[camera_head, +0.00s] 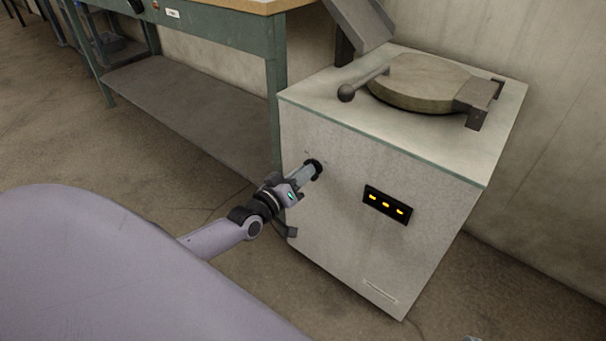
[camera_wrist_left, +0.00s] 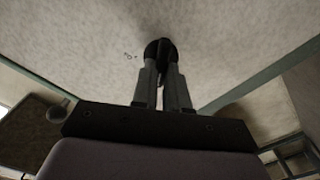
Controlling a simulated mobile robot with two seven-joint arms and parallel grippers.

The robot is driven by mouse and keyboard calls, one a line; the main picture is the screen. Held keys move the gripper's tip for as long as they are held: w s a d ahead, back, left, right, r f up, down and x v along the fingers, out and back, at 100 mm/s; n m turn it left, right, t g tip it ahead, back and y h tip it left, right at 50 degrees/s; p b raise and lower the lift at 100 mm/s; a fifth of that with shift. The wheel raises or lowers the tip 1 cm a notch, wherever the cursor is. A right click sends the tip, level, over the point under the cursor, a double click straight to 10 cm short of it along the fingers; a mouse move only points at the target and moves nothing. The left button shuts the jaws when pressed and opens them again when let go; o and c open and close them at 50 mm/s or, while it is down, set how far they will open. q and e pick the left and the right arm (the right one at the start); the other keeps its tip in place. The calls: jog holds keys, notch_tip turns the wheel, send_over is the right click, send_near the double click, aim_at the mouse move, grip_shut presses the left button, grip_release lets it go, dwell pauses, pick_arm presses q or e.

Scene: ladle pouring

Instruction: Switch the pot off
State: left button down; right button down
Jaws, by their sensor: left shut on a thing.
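The pot is a pale grey box-shaped unit (camera_head: 340,225) with a round lid (camera_head: 420,83) on its top. A small black panel (camera_head: 388,205) on its front shows several lit yellow marks. A dark round knob (camera_head: 313,167) sits on the front face near the upper left edge. My left gripper (camera_head: 309,174) reaches the knob from the left. In the left wrist view the fingers (camera_wrist_left: 162,85) are shut around the dark knob (camera_wrist_left: 160,50), which they partly hide.
A green-framed workbench (camera_head: 230,35) with a lower shelf stands left of the pot, its leg close to the pot's side. A lid handle with a ball end (camera_head: 347,92) juts out at the top left. A wall (camera_head: 560,150) stands behind. Open floor (camera_head: 60,140) lies at left.

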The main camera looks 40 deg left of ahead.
pick_arm(q)
jog(key=shift+f+n, duration=0.15)
jog(key=shift+n, duration=1.05)
pick_arm(e)
jog(key=shift+w+a+r, duration=0.2)
jog(key=shift+w+r, duration=0.05)
jog(key=shift+r, duration=0.1)
pick_arm(q)
jog(key=c, duration=1.1)
grip_release()
jog(key=shift+c, duration=0.2)
pick_arm(e)
jog(key=shift+s+f, duration=0.1)
pick_arm(q)
jog(key=shift+s, duration=0.15)
